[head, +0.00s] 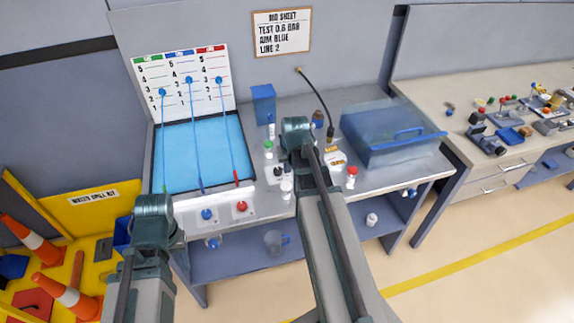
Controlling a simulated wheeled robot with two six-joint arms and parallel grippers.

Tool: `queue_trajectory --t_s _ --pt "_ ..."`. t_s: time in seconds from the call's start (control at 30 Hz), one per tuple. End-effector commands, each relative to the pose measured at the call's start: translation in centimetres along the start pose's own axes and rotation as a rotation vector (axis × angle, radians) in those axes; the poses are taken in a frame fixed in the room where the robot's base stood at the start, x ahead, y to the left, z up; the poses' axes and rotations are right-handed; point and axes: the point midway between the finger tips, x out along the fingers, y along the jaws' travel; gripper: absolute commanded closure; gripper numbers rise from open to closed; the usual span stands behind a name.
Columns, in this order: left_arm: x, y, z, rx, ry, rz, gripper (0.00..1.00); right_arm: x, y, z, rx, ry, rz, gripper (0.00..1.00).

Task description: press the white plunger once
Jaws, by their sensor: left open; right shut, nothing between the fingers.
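A small white upright piece (287,186), which looks like the white plunger, stands on the bench top just left of my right arm. Dark-topped pieces stand close to it, and I cannot make out its details. My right gripper (297,138) is shut and empty, above the bench behind the white piece and slightly right of it in the picture. My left gripper (153,206) is open and empty, in front of the bench's left end, well apart from the white piece. The fingers of both grippers are mostly hidden behind the wrists.
A blue tray (180,160) with three cords lies on the bench's left. Green-topped (268,148) and red-topped (351,178) pieces flank my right arm. A clear blue-based box (385,130) stands right. Blue (207,214) and red (242,207) knobs sit at the front edge.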

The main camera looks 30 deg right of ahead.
Motion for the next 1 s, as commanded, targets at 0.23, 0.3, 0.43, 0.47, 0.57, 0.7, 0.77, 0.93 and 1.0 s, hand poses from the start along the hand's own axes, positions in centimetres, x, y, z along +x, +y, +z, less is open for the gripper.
queue_trajectory --t_s 0.23,0.3,0.43,0.47,0.57,0.7,0.77,0.93,1.0 --pt "-2.3 -0.2 0.1 -0.006 0.000 0.001 0.50 -2.5 0.0 0.0 0.000 0.000 0.000 1.00" --pt "-2.3 -0.2 0.1 -0.006 0.000 0.001 0.50 -2.4 0.0 0.0 0.000 0.000 0.000 1.00" --pt "-2.2 -0.2 0.1 -0.006 0.000 0.001 0.50 -2.3 0.0 0.0 0.000 0.000 0.000 1.00" --pt "-2.2 -0.2 0.1 -0.006 0.000 0.001 0.50 -2.3 0.0 0.0 0.000 0.000 0.000 1.00" --pt "-2.2 -0.2 0.1 -0.006 0.000 0.001 0.50 -2.3 0.0 0.0 0.000 0.000 0.000 1.00" --pt "-2.2 -0.2 0.1 -0.005 0.000 0.001 0.50 -2.3 0.0 0.0 0.000 0.000 0.000 1.00" --pt "-2.2 -0.2 0.1 -0.005 0.000 0.001 0.50 -2.3 0.0 0.0 0.000 0.000 0.000 1.00" --pt "-2.2 -0.2 0.1 -0.005 0.000 0.001 0.50 -2.3 0.0 0.0 0.000 0.000 0.000 1.00" --pt "-2.2 -0.2 0.1 -0.005 0.000 0.001 0.50 -2.3 0.0 0.0 0.000 0.000 0.000 1.00"
